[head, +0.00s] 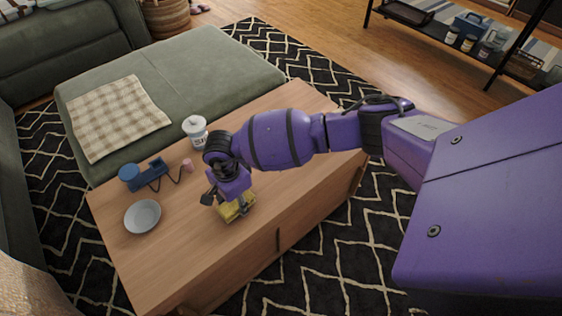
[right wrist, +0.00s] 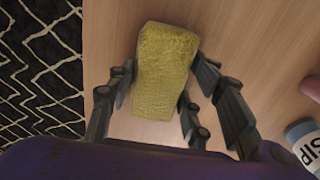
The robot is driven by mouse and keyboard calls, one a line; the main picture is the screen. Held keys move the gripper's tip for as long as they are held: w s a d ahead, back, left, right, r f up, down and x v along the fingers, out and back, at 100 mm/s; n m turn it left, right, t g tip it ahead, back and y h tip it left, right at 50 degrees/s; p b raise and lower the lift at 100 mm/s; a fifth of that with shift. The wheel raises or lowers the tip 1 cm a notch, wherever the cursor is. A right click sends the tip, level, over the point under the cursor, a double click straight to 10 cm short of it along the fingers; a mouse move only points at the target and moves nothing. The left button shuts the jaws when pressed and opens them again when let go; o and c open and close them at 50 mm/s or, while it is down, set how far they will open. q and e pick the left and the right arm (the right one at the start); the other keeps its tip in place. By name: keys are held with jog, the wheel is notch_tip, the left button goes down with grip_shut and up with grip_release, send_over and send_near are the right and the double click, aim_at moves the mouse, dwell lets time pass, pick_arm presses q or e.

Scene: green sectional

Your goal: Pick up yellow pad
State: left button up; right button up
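The yellow pad (head: 238,209) is a rough-textured block on the wooden table (head: 170,262), near its front long edge. In the right wrist view the pad (right wrist: 163,72) stretches away from the camera, slightly turned. My right gripper (head: 229,203) is low over the table at the pad, and its wrist hides part of the pad in the head view. In the right wrist view the right gripper's fingers (right wrist: 164,80) are spread on either side of the pad, very close to it; firm contact cannot be made out. My left gripper is out of view.
A green sectional (head: 190,68) borders the table. The table is clear to the right.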

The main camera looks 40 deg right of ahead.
aim_at(236, 202)
jog(key=shift+w+r, duration=0.1)
jog(key=shift+c, duration=1)
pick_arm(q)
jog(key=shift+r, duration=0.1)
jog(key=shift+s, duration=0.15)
